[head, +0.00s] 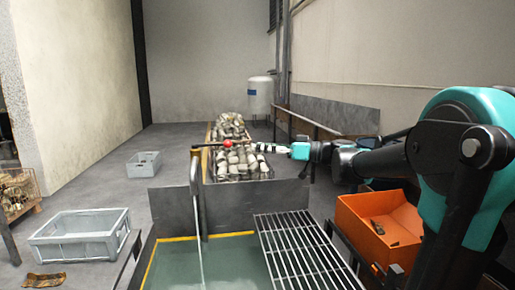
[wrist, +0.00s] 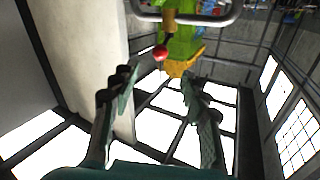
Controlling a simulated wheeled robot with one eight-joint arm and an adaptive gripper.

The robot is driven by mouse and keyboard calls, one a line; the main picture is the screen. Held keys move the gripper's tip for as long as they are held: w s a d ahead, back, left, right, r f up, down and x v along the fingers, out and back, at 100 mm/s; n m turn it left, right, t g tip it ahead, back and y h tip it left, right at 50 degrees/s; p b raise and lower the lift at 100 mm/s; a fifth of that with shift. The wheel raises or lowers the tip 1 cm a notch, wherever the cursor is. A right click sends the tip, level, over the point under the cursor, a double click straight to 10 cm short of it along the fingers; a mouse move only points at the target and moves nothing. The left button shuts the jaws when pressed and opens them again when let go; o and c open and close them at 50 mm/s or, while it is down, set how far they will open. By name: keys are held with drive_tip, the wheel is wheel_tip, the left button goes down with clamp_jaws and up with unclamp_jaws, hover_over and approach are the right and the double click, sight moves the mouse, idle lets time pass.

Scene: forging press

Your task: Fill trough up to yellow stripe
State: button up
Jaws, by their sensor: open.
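The trough (head: 179,212) stands at the bottom of the head view with greenish water (head: 205,262) inside. A yellow stripe (head: 152,262) runs along its inner walls, just above the visible water. A tap pipe (head: 197,205) rises at its back wall; a thin pale spout line hangs over the water, and I cannot tell whether water flows. A lever with a red ball knob (head: 228,145) sticks out at the pipe's top. My gripper (head: 262,147) is open and empty, just right of the knob. In the wrist view the knob (wrist: 160,52) sits ahead of the open fingers (wrist: 160,78), apparently not touching.
A metal grating (head: 300,250) covers the trough's right side. An orange bin (head: 350,222) stands right, near my arm. Grey crates (head: 82,250) stand on the left floor. Bins of metal parts (head: 240,180) stand behind the trough.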

drive_tip(key=shift+c, duration=0.5)
drive_tip(key=shift+a+f, duration=0.1)
drive_tip(key=shift+a, duration=0.25)
drive_tip(key=shift+c, duration=1.4)
drive_tip(key=s+a+f+n+g+h, duration=0.1)
drive_tip(key=a+n+h, duration=0.1)
drive_tip(key=a, duration=0.1)
drive_tip(key=s+a+f+n+g+h, duration=0.1)
drive_tip(key=s+a+f+g, duration=0.1)
drive_tip(key=a, duration=0.1)
drive_tip(key=s+a+f+n+g+h, duration=0.1)
drive_tip(key=a+f+n+h, duration=0.1)
drive_tip(key=a, duration=0.1)
drive_tip(key=shift+s+a+n+g+h, duration=0.25)
drive_tip(key=shift+s+n+g+h, duration=0.05)
drive_tip(key=shift+s, duration=0.1)
clamp_jaws()
drive_tip(key=s+a+f+n+h, duration=0.1)
drive_tip(key=s+a+n+h, duration=0.25)
drive_tip(key=n+h, duration=0.2)
drive_tip(key=s+a+r+n+t+h, duration=0.1)
drive_tip(key=s+r+n+t+h, duration=0.2)
drive_tip(key=r+n+t+h, duration=1)
drive_tip(key=w+d+f+m+g+y, duration=0.2)
drive_tip(key=w+f+m+g+y, duration=0.2)
drive_tip(key=w, duration=0.6)
drive_tip(key=shift+f+g+y, duration=0.15)
drive_tip(key=shift+g+y, duration=0.2)
drive_tip(key=shift+g, duration=0.05)
